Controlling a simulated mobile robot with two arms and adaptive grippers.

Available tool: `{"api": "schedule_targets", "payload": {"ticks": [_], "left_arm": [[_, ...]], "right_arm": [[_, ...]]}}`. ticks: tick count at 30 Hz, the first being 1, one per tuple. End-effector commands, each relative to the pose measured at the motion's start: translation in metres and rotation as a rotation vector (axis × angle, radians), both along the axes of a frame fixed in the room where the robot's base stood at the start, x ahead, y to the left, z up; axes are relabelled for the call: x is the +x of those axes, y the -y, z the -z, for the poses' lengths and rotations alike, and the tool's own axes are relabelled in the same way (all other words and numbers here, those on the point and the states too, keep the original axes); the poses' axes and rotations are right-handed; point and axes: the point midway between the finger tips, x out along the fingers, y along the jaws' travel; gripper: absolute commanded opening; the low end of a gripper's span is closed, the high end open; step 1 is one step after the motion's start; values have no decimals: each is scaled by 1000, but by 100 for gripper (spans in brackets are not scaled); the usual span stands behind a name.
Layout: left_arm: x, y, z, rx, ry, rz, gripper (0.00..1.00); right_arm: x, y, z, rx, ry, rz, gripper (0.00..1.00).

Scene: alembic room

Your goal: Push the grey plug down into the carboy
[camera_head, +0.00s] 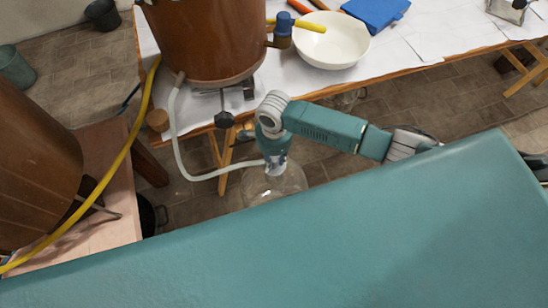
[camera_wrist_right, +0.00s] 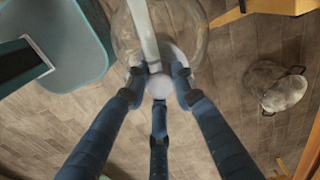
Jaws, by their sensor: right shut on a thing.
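The clear glass carboy (camera_head: 259,191) stands on the floor beyond my teal body, and its round glass also shows at the top of the right wrist view (camera_wrist_right: 122,42). My right gripper (camera_head: 276,165) is over its mouth, pointing down. In the right wrist view its blue fingers (camera_wrist_right: 158,80) are closed around the pale grey plug (camera_wrist_right: 160,87), with the white hose (camera_wrist_right: 143,28) beside it. The fingers hide the plug in the head view. How deep the plug sits in the neck cannot be told. My left gripper is out of view.
The white hose (camera_head: 173,130) runs from the copper vessel (camera_head: 208,40) to the carboy. A white-covered table (camera_head: 410,42) with a white bowl (camera_head: 331,42) stands behind. A yellow hose (camera_head: 127,150) and brown barrel (camera_head: 35,165) are at left. A greyish round vessel (camera_wrist_right: 275,90) stands nearby.

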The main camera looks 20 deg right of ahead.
Motion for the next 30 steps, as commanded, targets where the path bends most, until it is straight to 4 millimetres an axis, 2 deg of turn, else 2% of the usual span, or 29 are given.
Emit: {"api": "schedule_targets", "payload": {"ticks": [30], "left_arm": [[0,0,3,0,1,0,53]], "right_arm": [[0,0,12,1,0,0,0]]}}
